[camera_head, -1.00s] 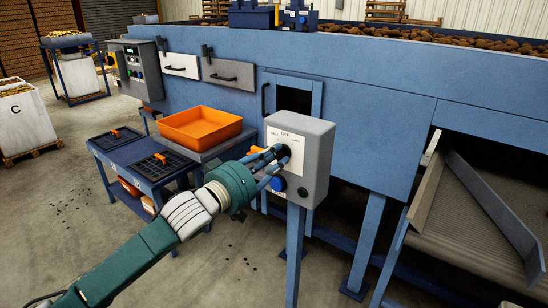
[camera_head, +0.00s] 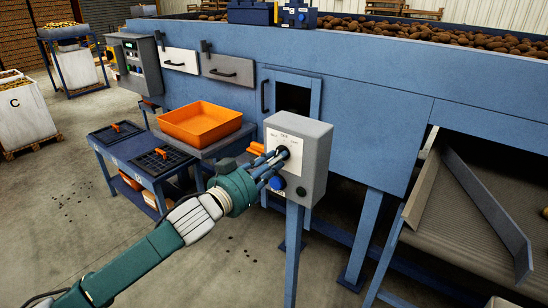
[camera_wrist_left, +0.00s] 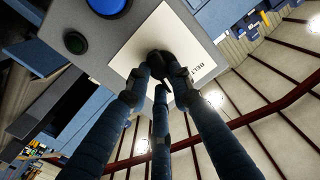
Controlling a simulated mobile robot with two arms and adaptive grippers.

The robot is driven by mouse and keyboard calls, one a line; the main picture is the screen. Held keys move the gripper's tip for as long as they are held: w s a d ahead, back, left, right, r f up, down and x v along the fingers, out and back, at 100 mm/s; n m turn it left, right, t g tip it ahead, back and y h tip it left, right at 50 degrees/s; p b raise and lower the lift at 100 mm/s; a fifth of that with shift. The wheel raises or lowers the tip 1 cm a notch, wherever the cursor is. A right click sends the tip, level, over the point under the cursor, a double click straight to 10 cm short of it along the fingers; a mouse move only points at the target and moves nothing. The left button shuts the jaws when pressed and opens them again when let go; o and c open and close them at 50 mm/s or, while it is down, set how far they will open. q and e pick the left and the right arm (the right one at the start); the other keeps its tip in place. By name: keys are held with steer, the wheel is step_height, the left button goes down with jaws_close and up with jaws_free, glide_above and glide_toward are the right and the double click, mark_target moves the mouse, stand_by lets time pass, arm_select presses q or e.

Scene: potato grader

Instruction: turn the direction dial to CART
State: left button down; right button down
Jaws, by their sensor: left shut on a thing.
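The direction dial (camera_wrist_left: 158,62) is a black knob on a white label plate (camera_wrist_left: 185,22), which is on the face of a grey control box (camera_head: 317,160) on a blue post. In the head view the plate reads OFF at its top; the other words are too small to read. In the left wrist view part of a word like BELT shows at the plate's edge. My left gripper (camera_head: 281,156) has its fingers closed around the dial, and they hide most of it and its pointer. The left fingertips (camera_wrist_left: 160,75) also touch it in the wrist view. My right gripper is not in view.
A blue button (camera_head: 276,183) and a dark green button (camera_head: 301,191) sit below the dial. An orange tray (camera_head: 200,122) stands behind my left arm. The blue grader body (camera_head: 370,130) rises behind the box. The floor on the left is open.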

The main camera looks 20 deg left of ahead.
arm_select(q)
steer(key=shift+m+p, duration=0.55)
steer(key=shift+m, duration=2.05)
steer(key=shift+f, duration=0.1)
steer(key=c, duration=1.5)
jaws_free()
steer(key=v, duration=1.2)
